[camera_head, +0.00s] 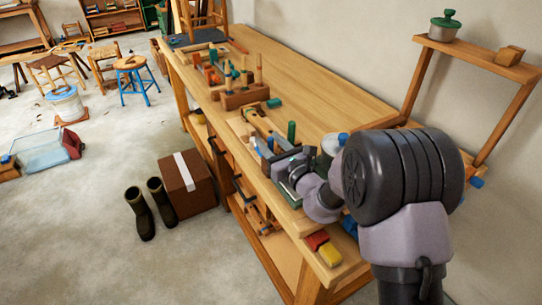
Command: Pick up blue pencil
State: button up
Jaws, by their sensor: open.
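My gripper (283,162) is small and dark, low over the near part of the workbench (325,100). It is open, and the wrist partly hides its fingers. Small blue pieces (270,143) lie just beyond it on the bench. I cannot tell whether one of them is the blue pencil; they are too small, and my arm covers part of the bench top.
A wooden block rack (243,97) with upright tools stands farther along the bench, near a dark green cylinder (291,131). A wooden shelf (470,53) stands at the right. Boots (140,215) and a cardboard box (187,186) are on the floor at left.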

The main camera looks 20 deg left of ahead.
grip_shut()
jog(key=shift+r, duration=0.1)
